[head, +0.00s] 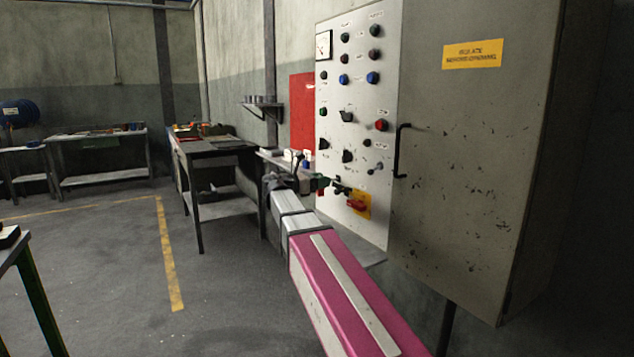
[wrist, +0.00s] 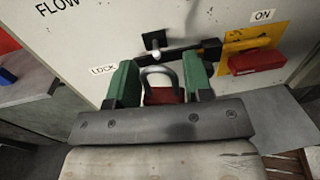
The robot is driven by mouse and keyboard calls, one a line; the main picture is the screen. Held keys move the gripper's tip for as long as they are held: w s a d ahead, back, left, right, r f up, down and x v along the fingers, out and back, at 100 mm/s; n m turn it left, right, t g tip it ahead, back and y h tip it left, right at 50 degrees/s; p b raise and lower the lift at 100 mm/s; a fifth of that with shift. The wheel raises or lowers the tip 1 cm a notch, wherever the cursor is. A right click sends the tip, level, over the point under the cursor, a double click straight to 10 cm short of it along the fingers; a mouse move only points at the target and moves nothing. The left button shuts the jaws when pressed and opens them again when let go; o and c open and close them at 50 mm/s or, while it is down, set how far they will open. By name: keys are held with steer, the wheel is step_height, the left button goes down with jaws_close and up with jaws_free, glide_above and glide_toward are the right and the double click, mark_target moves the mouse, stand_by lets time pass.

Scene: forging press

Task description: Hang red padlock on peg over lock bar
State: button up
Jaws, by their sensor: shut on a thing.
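In the wrist view, my gripper (wrist: 160,88) has its two green fingers shut on the red padlock (wrist: 164,96). The padlock's grey shackle (wrist: 160,72) stands up between the fingertips, and its lower body is hidden by the gripper. The dark peg (wrist: 155,40) with a pale tip sticks out of the panel just above the shackle. The shackle appears below the peg, not around it. The black lock bar (wrist: 188,53) runs from beside the peg right to the yellow plate. In the head view, my gripper (head: 318,184) is at the panel's lower left; the padlock is hard to make out there.
A red switch handle (wrist: 258,61) sits on the yellow plate (wrist: 283,42), right of the lock bar, under an ON label. A LOCK label (wrist: 103,70) is left of the fingers. The cabinet's black door handle (head: 401,150) protrudes. A workbench (head: 213,148) stands behind left.

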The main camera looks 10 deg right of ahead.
mark_target(339, 180)
steer(key=shift+f+x, duration=0.15)
steer(key=shift+x, duration=1.05)
steer(key=shift+f+x, duration=0.1)
steer(key=shift+x, duration=1.1)
steer(key=shift+w+d+f, duration=0.3)
steer(key=shift+f, duration=0.05)
